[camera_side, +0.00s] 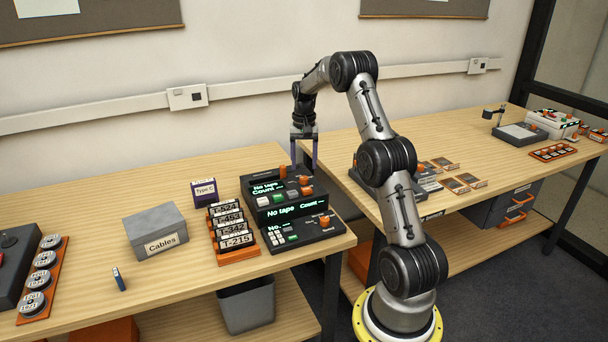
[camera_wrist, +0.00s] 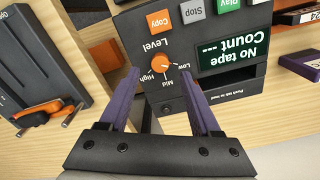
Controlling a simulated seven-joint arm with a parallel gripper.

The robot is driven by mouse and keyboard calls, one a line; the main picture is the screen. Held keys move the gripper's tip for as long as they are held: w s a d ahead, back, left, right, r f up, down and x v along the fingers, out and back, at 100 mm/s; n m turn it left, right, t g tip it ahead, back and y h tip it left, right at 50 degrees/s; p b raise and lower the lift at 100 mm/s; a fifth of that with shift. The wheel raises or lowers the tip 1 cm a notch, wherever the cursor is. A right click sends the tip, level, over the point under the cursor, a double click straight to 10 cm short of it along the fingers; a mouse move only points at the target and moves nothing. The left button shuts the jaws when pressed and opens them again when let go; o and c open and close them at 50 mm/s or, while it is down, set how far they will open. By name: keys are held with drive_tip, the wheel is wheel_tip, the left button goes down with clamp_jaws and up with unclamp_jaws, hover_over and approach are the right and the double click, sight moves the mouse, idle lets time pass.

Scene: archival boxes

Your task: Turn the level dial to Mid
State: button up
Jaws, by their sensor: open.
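The level dial (camera_wrist: 166,60) is a round orange knob on a dark tape unit (camera_wrist: 216,25), seen upside down in the wrist view. The labels Low, Mid and High curve beside it; a pale mark on the knob seems to face Low, but it is small. The dial also shows in the side view (camera_side: 305,180), on the rear, upper unit. My gripper (camera_wrist: 160,76) is open and empty. Its purple fingers are apart, with their tips on either side of the label area below the dial in the wrist view. In the side view my gripper (camera_side: 304,150) points down above the back of the unit.
Beside the dial are an orange Copy button (camera_wrist: 160,21), a grey Stop button (camera_wrist: 191,8) and a display (camera_wrist: 227,50) reading No tape. A second unit (camera_side: 300,235) stands in front. A labelled tape rack (camera_side: 238,256) and a Cables box (camera_side: 155,232) stand to the left.

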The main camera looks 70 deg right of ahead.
sight(304, 178)
drive_tip(key=shift+f, duration=2.3)
clamp_jaws()
